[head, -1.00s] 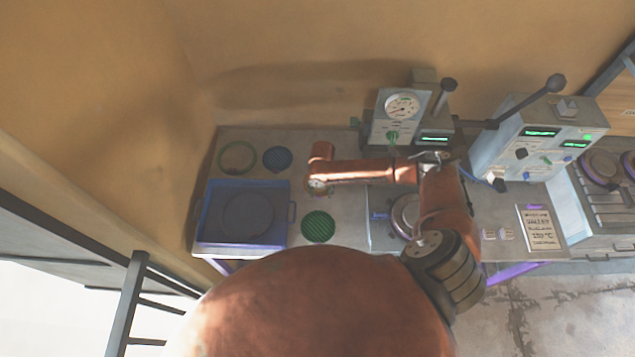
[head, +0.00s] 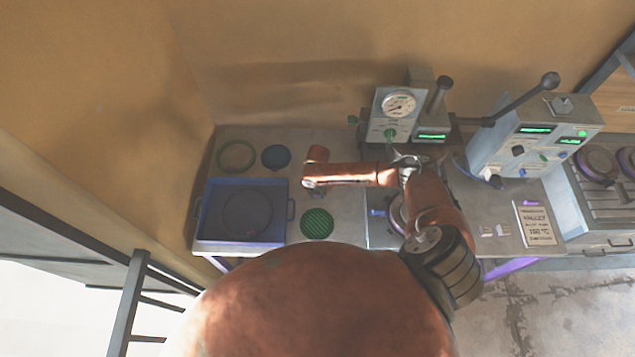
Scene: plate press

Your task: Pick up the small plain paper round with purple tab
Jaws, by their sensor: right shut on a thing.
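My right arm comes in from the lower right and bends left over the bench. My right gripper (head: 312,187) points down below the wrist, between the blue disc and the green disc. It shows very small, partly hidden by the wrist. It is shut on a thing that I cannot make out. I cannot pick out the small plain paper round or its purple tab anywhere. My left gripper is not in view.
A blue tray (head: 205,215) holds a dark round. A green ring (head: 237,156), blue disc (head: 276,157) and green ribbed disc (head: 317,224) lie nearby.

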